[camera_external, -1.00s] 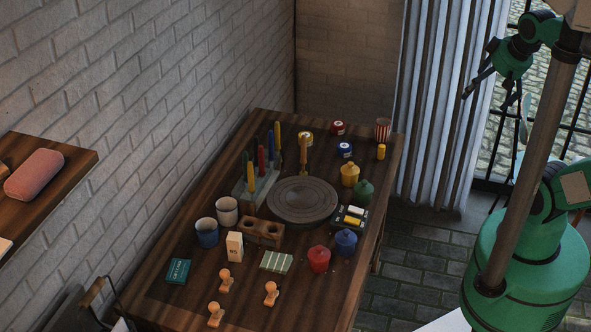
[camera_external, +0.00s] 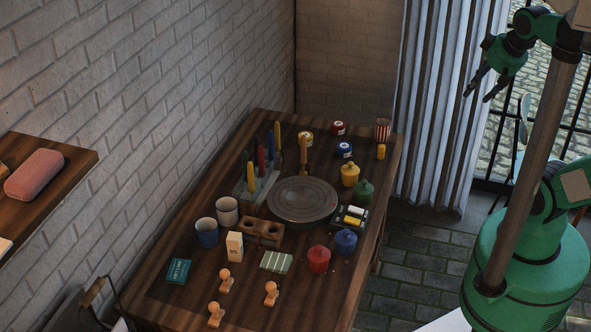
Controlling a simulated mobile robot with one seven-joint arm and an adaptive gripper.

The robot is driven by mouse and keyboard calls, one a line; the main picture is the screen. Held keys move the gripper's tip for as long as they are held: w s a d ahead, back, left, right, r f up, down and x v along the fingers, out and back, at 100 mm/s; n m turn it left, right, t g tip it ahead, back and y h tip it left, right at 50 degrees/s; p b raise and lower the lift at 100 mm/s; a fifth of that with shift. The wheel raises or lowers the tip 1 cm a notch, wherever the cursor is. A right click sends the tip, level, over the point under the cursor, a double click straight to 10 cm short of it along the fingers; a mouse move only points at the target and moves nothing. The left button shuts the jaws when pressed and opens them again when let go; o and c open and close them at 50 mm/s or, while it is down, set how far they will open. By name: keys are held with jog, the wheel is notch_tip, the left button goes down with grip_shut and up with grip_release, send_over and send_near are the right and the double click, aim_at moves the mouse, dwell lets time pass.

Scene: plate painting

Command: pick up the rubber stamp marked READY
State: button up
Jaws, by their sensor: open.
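Three wooden rubber stamps stand near the front of the table: an upper left stamp (camera_external: 226,281), a lower left stamp (camera_external: 216,315) and a right stamp (camera_external: 271,294). Their markings are too small to read, so I cannot tell which is marked READY. My gripper (camera_external: 477,93) is open and empty, high at the upper right. It hangs in front of the curtain and window, well away from the table and the stamps.
The wooden table (camera_external: 176,300) also bears a round grey turntable (camera_external: 303,200), a wooden block with holes (camera_external: 262,232), two cups, a white box (camera_external: 234,246), a teal box (camera_external: 178,271), a striped pad (camera_external: 277,261) and several coloured jars. A brick wall (camera_external: 150,110) stands along the left.

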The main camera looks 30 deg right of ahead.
aim_at(226, 271)
jog(key=w+a+f+n+g+y+p, duration=0.1)
jog(key=w+a+n, duration=0.1)
jog(key=w+a, duration=0.85)
jog(key=w+a+f+n+g+y+p, duration=0.1)
jog(key=w+a+y, duration=0.1)
jog(key=w+a, duration=0.8)
jog(key=a+f+n+g, duration=0.1)
jog(key=a+f, duration=0.1)
jog(key=a, duration=0.5)
jog(key=a+f, duration=0.3)
jog(key=a, duration=0.5)
jog(key=s+a+f+n+g+p, duration=0.1)
jog(key=a+f, duration=0.5)
jog(key=a, duration=0.3)
jog(key=s+a+f+g, duration=0.1)
jog(key=a+f, duration=0.4)
jog(key=a, duration=0.4)
jog(key=s+a+f, duration=0.4)
jog(key=a+f, duration=0.3)
jog(key=a, duration=0.1)
jog(key=s+a+f+n+g+p, duration=0.1)
jog(key=s+a+f, duration=0.3)
jog(key=a+f, duration=0.3)
jog(key=shift+s+a+f+n+y, duration=0.3)
jog(key=shift+s+a+f, duration=0.1)
jog(key=shift+f, duration=0.05)
jog(key=shift+f, duration=0.15)
